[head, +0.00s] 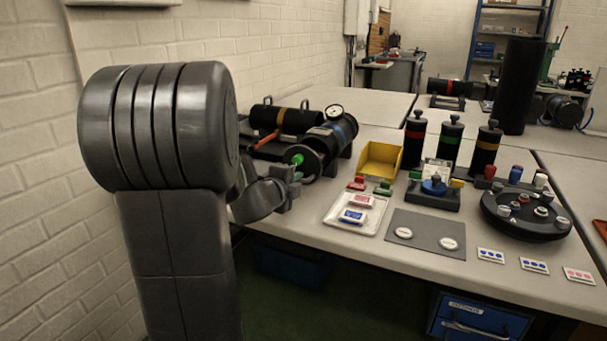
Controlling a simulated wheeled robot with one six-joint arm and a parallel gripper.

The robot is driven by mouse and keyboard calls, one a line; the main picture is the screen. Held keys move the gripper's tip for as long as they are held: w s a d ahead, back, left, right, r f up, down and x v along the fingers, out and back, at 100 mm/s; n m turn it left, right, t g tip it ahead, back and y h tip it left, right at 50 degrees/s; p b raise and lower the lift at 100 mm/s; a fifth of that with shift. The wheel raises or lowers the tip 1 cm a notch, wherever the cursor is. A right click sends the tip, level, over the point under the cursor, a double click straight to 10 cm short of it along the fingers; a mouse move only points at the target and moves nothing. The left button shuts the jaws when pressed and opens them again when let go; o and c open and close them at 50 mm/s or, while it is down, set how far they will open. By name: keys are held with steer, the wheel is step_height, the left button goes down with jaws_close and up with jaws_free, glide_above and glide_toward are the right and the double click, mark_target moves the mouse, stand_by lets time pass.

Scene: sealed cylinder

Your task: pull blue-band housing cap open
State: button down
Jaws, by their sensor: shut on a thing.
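The blue-band housing (343,127) is a black cylinder lying on its side on the table, with a blue band and a round white gauge on top. Its cap (308,161) is a dark round disc at the near end, with a bright green part showing at its left. My gripper (294,178) is at the cap's lower left and is shut on it. The fingertips are small here, and the exact grip point is partly hidden. I cannot tell how far the cap stands from the housing's body.
A second black cylinder with an orange band (289,120) lies behind. A yellow bin (380,158), a white tray (354,214), a grey mat (425,234) and a round black carousel (526,216) stand to the right. A white brick wall (215,50) is close on the left.

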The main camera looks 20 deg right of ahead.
steer(key=v, duration=0.3)
steer(key=f+v, duration=0.1)
steer(key=v, duration=0.4)
steer(key=shift+s+a+f, duration=0.35)
steer(key=shift+s+a, duration=0.05)
steer(key=shift+s, duration=0.05)
steer(key=c, duration=1.5)
jaws_free()
steer(key=shift+p, duration=0.3)
steer(key=shift+s+a+r, duration=0.2)
steer(key=shift+a, duration=0.1)
steer(key=p+v, duration=0.3)
steer(key=v, duration=1)
steer(key=shift+d, duration=0.1)
steer(key=shift+d+f, duration=0.1)
